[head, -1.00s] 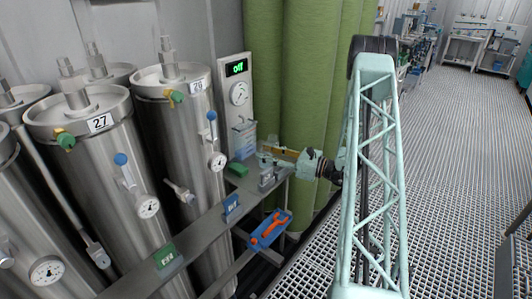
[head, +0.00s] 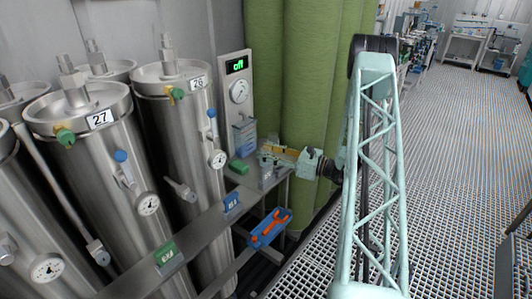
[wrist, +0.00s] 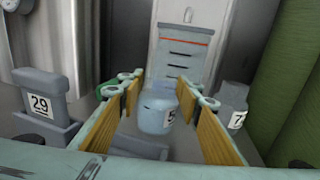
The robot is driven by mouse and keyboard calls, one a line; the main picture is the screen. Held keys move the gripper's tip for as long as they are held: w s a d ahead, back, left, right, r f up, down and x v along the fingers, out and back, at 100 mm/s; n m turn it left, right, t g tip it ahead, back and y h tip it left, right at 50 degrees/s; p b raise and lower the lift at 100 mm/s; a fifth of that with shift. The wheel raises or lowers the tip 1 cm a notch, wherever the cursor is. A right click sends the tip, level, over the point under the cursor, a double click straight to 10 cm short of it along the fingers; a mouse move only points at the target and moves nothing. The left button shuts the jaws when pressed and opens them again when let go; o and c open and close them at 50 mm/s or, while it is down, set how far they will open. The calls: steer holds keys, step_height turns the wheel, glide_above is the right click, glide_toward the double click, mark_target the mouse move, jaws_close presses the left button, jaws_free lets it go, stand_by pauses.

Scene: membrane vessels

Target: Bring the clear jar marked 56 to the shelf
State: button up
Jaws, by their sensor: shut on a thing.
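A clear bluish jar (wrist: 158,108) with a partly hidden label, of which a 5 shows, sits between the wood-coloured pads of my gripper (wrist: 160,92) in the wrist view. The right finger covers the rest of the label. My gripper is shut on this jar. In the head view my gripper (head: 280,155) is over the far end of the grey shelf (head: 205,222), in front of the green columns. The jar is too small to make out there.
A grey block marked 29 (wrist: 42,100) stands left and another marked 7-something (wrist: 232,108) right. Steel vessels 27 (head: 95,170) and 26 (head: 180,120) line the shelf. A blue tray with an orange tool (head: 270,228) hangs lower. The grating floor (head: 450,170) is open.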

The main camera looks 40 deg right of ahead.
steer(key=o, duration=1)
steer(key=shift+v, duration=5.95)
